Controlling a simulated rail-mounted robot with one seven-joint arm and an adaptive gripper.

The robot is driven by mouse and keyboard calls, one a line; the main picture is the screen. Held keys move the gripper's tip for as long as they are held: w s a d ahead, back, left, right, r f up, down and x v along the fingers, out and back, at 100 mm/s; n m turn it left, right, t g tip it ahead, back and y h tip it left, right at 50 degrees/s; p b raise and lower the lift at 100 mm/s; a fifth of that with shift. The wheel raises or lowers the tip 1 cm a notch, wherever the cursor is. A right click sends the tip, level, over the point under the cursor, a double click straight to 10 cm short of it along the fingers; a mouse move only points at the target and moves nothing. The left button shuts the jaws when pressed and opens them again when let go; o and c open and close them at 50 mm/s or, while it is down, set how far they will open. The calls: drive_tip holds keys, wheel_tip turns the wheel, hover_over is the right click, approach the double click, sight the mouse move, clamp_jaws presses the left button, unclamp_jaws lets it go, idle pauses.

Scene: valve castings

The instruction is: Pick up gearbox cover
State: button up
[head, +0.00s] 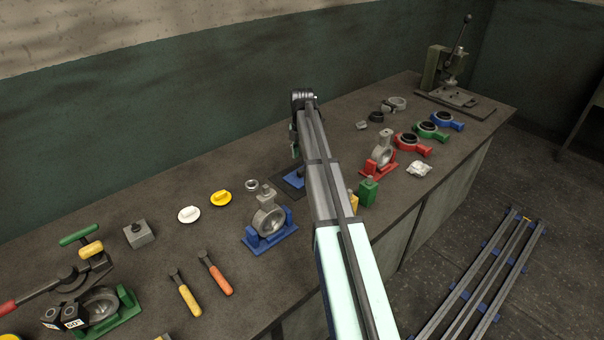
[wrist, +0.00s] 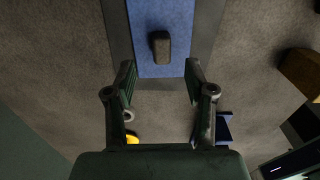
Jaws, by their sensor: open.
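A flat blue plate with a dark grey block-shaped knob (wrist: 160,47) on top lies in the upper middle of the wrist view; I take it to be the gearbox cover (wrist: 142,62). It lies on a dark grey base, which shows as a strip along both sides. In the head view, part of the blue piece (head: 293,181) shows left of my arm, which hides the rest. My gripper (wrist: 160,72) is open and empty. Its fingers are spread to either side of the near part of the plate, with the knob ahead between them. The height gap cannot be told.
Left of the arm stands a blue-based valve casting (head: 268,218), with yellow (head: 220,198) and white (head: 189,214) knobbed discs beyond. Right are a green block (head: 368,190), a red-based casting (head: 381,160) and several coloured ring parts. A press (head: 447,70) stands at the far end.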

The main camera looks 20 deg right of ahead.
sight(302, 169)
drive_tip(key=shift+s+f+p, duration=0.15)
drive_tip(key=shift+f+p, duration=1.05)
drive_tip(key=shift+f, duration=2.05)
clamp_jaws()
